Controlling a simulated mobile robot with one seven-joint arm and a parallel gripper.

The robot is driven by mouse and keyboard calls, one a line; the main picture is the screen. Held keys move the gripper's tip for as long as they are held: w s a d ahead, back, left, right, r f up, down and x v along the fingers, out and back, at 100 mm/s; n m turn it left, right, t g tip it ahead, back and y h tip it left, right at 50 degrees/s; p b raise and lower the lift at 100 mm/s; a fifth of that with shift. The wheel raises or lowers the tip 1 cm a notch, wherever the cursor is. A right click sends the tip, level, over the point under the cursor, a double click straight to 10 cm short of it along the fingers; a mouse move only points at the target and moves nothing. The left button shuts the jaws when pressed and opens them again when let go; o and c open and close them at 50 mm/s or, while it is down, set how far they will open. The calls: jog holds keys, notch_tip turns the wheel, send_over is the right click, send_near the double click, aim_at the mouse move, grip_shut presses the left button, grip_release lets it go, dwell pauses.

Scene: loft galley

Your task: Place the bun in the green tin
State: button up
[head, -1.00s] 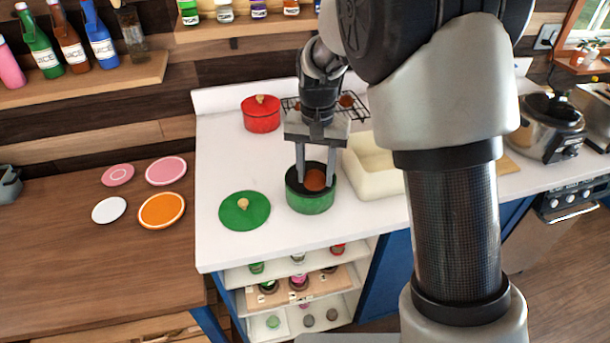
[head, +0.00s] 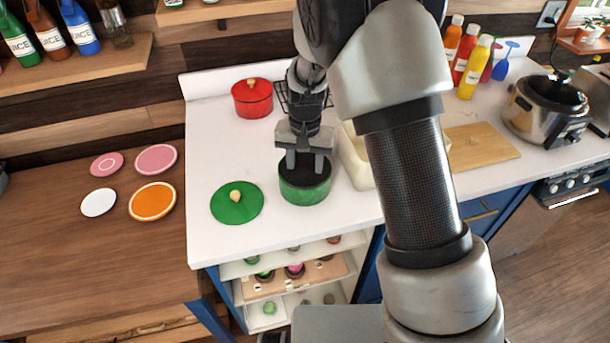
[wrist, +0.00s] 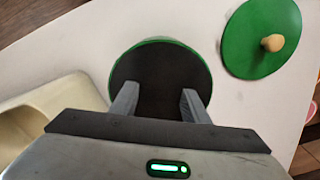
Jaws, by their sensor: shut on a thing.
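The green tin (head: 304,193) stands open on the white counter, with a dark inside. In the wrist view the tin (wrist: 160,62) lies straight below my gripper. My gripper (head: 305,168) points down with its fingertips inside the tin's mouth.
A green lid with a pale knob (head: 237,203) lies left of the tin. A cream basin (head: 355,160) stands close on the right. A red pot (head: 252,98) and a dark wire rack (head: 286,97) are behind. Several plates lie on the wooden counter at left.

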jog(key=shift+f, duration=0.45)
jog(key=shift+f, duration=0.1)
jog(key=shift+f, duration=0.15)
jog(key=o, duration=1)
